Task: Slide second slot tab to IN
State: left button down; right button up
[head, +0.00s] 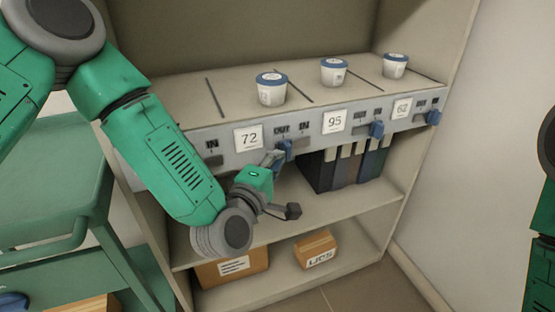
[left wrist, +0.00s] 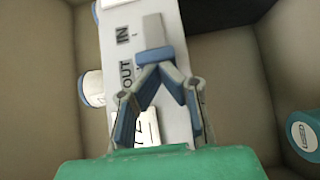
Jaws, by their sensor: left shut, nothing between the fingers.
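A grey rail (head: 325,140) along the shelf front carries number cards and OUT/IN marks. A blue tab (head: 284,149) sits near the OUT mark, between cards 72 and 95. In the left wrist view this blue tab (left wrist: 154,56) lies between the OUT and IN marks, with its grey slot extending toward IN. My left gripper (head: 278,157) is shut and empty. Its fingertips (left wrist: 156,70) are at the tab's OUT side, close to or touching it; I cannot tell which. My right gripper is not in view.
Blue tabs by card 95 (head: 376,130) and card 62 (head: 433,118) sit under IN marks. Three blue-lidded tubs (head: 271,92) stand on the shelf above. Dark binders (head: 345,170) stand below the rail, and boxes (head: 315,250) on the lowest shelf. A green cart (head: 50,190) is at left.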

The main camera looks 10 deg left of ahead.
pick_arm(q)
jog(key=w+d, duration=0.1)
jog(key=d, duration=0.1)
jog(key=w+d, duration=0.1)
jog(key=d, duration=0.1)
jog(key=shift+w+d, duration=0.1)
jog(key=shift+w, duration=0.25)
dwell(0.3)
